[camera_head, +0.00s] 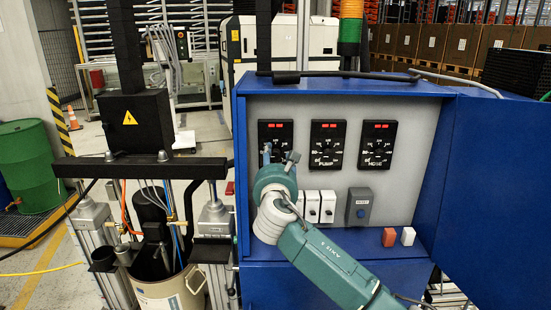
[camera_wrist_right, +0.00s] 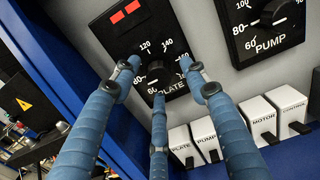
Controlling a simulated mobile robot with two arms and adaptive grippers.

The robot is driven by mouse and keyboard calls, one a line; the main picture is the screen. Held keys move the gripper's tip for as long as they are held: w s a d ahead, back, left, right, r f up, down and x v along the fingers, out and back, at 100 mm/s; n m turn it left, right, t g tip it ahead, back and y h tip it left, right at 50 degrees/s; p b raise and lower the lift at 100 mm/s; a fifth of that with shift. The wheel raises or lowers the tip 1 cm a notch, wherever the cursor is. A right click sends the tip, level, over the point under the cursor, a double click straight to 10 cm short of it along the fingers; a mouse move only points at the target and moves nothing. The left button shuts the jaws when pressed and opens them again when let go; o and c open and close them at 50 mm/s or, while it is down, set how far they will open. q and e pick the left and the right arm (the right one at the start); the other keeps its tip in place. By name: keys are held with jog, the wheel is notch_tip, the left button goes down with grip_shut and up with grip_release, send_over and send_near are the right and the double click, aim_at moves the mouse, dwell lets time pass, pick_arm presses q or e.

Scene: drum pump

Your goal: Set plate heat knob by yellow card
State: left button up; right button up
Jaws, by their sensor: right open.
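The plate heat knob (camera_wrist_right: 155,72) is a round black knob on the black PLATE dial panel (camera_head: 276,132), the leftmost of three dials in the blue cabinet. My right gripper (camera_head: 280,156) is in front of this panel and hides its lower part in the head view. In the wrist view its three blue fingers (camera_wrist_right: 158,77) are open, with tips spread around the knob; I cannot tell whether they touch it. The dial has white numbers, with 60, 120, 140 and 160 readable. The knob's pointer is unclear. I cannot make out a yellow card. My left gripper is out of view.
The PUMP dial (camera_head: 328,145) and HOSE dial (camera_head: 378,146) sit to the right. Below are white switches (camera_head: 328,206) and a grey box (camera_head: 359,207). The open blue door (camera_head: 490,190) bounds the right side. A pump frame with a bucket (camera_head: 165,290) stands left.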

grip_shut()
jog(key=shift+f+m, duration=0.1)
jog(key=shift+m, duration=0.2)
jog(key=m+b, duration=0.1)
jog(key=m, duration=0.2)
jog(key=shift+f+m, duration=0.15)
jog(key=shift+m, duration=0.25)
jog(key=m+b, duration=0.1)
jog(key=m, duration=0.3)
jog(key=m+b, duration=0.2)
jog(key=m, duration=0.3)
jog(key=shift+a+f, duration=0.1)
jog(key=m+b, duration=0.1)
jog(key=m, duration=0.3)
jog(key=shift+b, duration=0.4)
jog(key=shift+m, duration=0.3)
